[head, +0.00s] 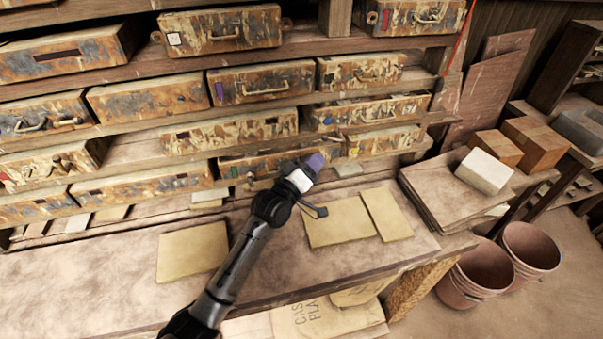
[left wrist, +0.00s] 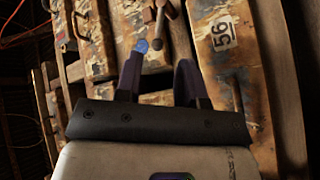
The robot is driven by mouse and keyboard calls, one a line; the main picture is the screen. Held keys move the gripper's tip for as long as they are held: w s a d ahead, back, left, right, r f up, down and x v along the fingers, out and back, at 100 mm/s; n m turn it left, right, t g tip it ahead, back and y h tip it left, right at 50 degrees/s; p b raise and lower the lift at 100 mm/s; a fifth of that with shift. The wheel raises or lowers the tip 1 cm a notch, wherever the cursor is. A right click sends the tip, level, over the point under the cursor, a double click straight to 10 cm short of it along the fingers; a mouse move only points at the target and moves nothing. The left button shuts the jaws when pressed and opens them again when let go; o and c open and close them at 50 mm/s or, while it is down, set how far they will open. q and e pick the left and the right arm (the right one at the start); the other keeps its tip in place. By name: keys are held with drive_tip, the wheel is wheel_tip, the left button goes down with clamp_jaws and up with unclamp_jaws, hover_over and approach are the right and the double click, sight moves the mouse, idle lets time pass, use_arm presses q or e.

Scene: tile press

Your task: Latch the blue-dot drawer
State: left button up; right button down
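In the head view, a weathered tan and rust drawer (head: 372,110) with a small blue mark near its left end sits in the rack. In the left wrist view, a round blue dot (left wrist: 142,46) shows just beyond my finger tips, beside a dark round knob (left wrist: 156,44) on a short bar. My left gripper (head: 316,162) is in front of the rack, just below that drawer. In the left wrist view, its two dark fingers (left wrist: 157,75) stand apart with nothing held between them. I cannot tell whether a finger touches the knob. My right gripper is not in view.
Several similar drawers fill the rack, one with a "56" label (left wrist: 222,36). Flat tan tiles (head: 340,221) lie on the bench (head: 110,285) below. A board stack (head: 430,205) with a pale block (head: 485,171) is at right. Reddish buckets (head: 530,247) stand beyond.

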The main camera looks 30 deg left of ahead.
use_arm(q)
drive_tip(key=shift+v, duration=2.45)
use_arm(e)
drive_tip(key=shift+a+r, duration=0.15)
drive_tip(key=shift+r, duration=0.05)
